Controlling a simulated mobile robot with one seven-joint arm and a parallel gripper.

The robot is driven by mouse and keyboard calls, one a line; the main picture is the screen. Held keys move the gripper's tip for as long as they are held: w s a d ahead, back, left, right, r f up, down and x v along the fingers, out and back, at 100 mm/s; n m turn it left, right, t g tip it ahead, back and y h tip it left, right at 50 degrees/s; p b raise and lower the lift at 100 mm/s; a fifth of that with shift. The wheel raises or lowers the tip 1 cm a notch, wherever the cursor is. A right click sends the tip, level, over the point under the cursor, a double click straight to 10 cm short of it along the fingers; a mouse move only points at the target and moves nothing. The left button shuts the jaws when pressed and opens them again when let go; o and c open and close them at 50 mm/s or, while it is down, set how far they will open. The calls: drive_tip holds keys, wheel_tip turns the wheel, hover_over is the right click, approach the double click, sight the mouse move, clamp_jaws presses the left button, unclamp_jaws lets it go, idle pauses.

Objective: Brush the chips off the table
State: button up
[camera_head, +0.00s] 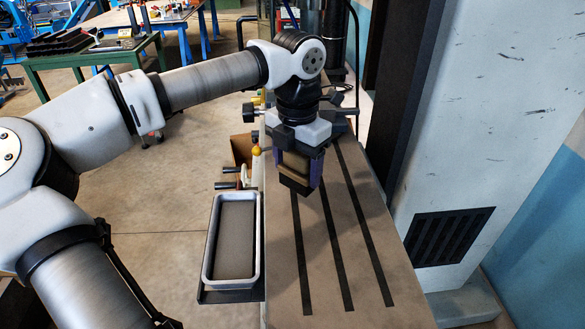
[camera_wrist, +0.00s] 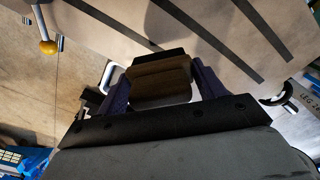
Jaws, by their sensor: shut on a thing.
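The table (camera_head: 280,240) is a long tan surface with several dark slots running along it. It also shows in the wrist view (camera_wrist: 120,20). My gripper (camera_head: 298,168) is over the far half of the table with its purple fingers pointing down. It is shut on a brush (camera_head: 293,189), which has a brown block and a dark lower edge. In the wrist view the brush (camera_wrist: 160,82) sits between the two purple fingers (camera_wrist: 160,90). I cannot tell whether the brush touches the table. No chips can be made out on the table.
An empty-looking grey tray (camera_head: 210,240) sits on a dark shelf at the table's left side. A yellow-knobbed lever (camera_head: 256,151) and dark handles stick out beyond it. A white machine column (camera_head: 470,130) with a black vent stands close on the right. The near table is clear.

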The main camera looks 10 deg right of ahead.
sight(298, 153)
drive_tip(key=shift+r+p, duration=0.8)
drive_tip(key=shift+r, duration=0.8)
drive_tip(key=shift+s+d, duration=0.1)
